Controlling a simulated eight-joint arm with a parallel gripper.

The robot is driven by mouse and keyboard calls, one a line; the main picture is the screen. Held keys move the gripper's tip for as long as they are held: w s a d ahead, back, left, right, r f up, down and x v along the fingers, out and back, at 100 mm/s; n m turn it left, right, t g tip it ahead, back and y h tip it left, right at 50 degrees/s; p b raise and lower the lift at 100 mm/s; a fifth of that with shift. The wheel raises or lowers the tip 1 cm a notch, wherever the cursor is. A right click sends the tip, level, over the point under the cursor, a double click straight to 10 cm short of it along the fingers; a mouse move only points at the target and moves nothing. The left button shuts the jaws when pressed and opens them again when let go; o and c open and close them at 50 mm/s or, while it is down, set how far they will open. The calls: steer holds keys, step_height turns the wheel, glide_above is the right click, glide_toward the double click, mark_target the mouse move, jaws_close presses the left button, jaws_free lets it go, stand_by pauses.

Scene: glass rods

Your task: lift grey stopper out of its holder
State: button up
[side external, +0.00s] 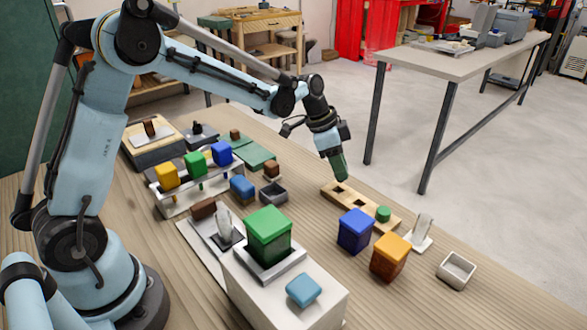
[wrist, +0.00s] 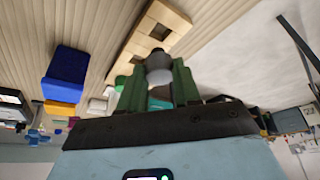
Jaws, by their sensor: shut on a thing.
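The grey stopper (wrist: 158,69) shows in the wrist view between the two green fingers of my gripper (wrist: 159,84), which is shut on it. Its narrower dark end points toward the wooden holder (wrist: 126,55). In the side view my gripper (side external: 341,177) points down just above the far left end of the holder (side external: 361,207), and the fingers hide the stopper. I cannot tell whether the stopper's lower end is clear of its hole. The holder has square holes and a green stopper (side external: 383,213) toward its near right end.
Blue (side external: 355,230) and orange (side external: 390,256) lidded boxes stand close in front of the holder. A clear piece on a white base (side external: 420,236) and a small grey tray (side external: 456,270) lie to its right. A large green-lidded box (side external: 269,233) stands nearer. Bare table lies behind the holder.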

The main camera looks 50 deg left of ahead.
steer(key=s+d+r, duration=0.6)
steer(key=d, duration=0.3)
steer(key=shift+d+r, duration=0.2)
steer(key=shift+r, duration=0.05)
